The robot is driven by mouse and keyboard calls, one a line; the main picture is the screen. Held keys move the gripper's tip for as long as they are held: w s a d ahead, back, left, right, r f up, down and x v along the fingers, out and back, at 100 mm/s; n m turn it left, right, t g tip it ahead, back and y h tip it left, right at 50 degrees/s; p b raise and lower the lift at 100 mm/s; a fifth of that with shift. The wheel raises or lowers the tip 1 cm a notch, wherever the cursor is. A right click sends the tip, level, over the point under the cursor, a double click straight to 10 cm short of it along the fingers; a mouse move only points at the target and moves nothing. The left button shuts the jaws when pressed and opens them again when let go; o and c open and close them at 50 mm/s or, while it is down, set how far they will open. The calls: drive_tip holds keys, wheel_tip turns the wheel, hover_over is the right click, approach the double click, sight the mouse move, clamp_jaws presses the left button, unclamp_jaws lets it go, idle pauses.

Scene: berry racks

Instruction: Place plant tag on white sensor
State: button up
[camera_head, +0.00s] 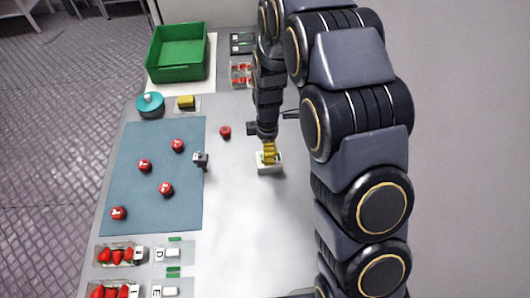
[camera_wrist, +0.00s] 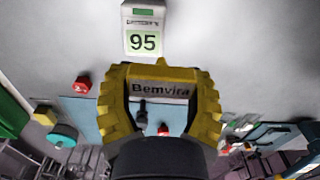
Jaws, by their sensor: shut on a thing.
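My gripper (camera_head: 268,153) has yellow fingers and points down at the middle of the grey table. In the wrist view, the yellow fingers are closed on the plant tag (camera_wrist: 160,90), a pale plate lettered "Bemvira". The white sensor (camera_wrist: 143,30) shows beyond the fingertips in the wrist view, with a green display reading 95. In the head view, a white block, which looks like the sensor (camera_head: 269,168), lies right below the fingers. The tag is hard to make out there, and I cannot tell whether it touches the sensor.
A blue mat (camera_head: 150,190) with several red round items lies to the left. A small grey device (camera_head: 201,158) stands at its right edge. A red item (camera_head: 225,132) is nearby. A green crate (camera_head: 178,53) stands at the back left. The table's front middle is clear.

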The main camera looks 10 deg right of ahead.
drive_tip(key=shift+w+a+f, duration=0.1)
drive_tip(key=shift+w+f, duration=0.5)
drive_tip(key=shift+f, duration=0.2)
drive_tip(key=shift+w+a+f, duration=0.1)
drive_tip(key=shift+w+f, duration=0.5)
drive_tip(key=shift+f, duration=1.55)
drive_tip(key=shift+f, duration=0.1)
drive_tip(key=o, duration=0.9)
drive_tip(key=shift+c, duration=0.2)
wheel_tip(320, 180, up, 12)
drive_tip(key=s+d+r+m, duration=0.2)
drive_tip(key=s+r+m, duration=0.2)
drive_tip(key=s, duration=0.5)
drive_tip(key=s+d+r+m+g, duration=0.1)
drive_tip(key=s+d+r+m, duration=0.1)
drive_tip(key=s+r+m, duration=0.3)
drive_tip(key=s+d+r+m, duration=0.2)
drive_tip(key=s+r+m, duration=0.3)
drive_tip(key=s+m, duration=0.4)
drive_tip(key=s, duration=0.6)
drive_tip(key=shift+s+r+g, duration=0.2)
drive_tip(key=shift+r+g, duration=0.05)
drive_tip(key=shift+g, duration=0.05)
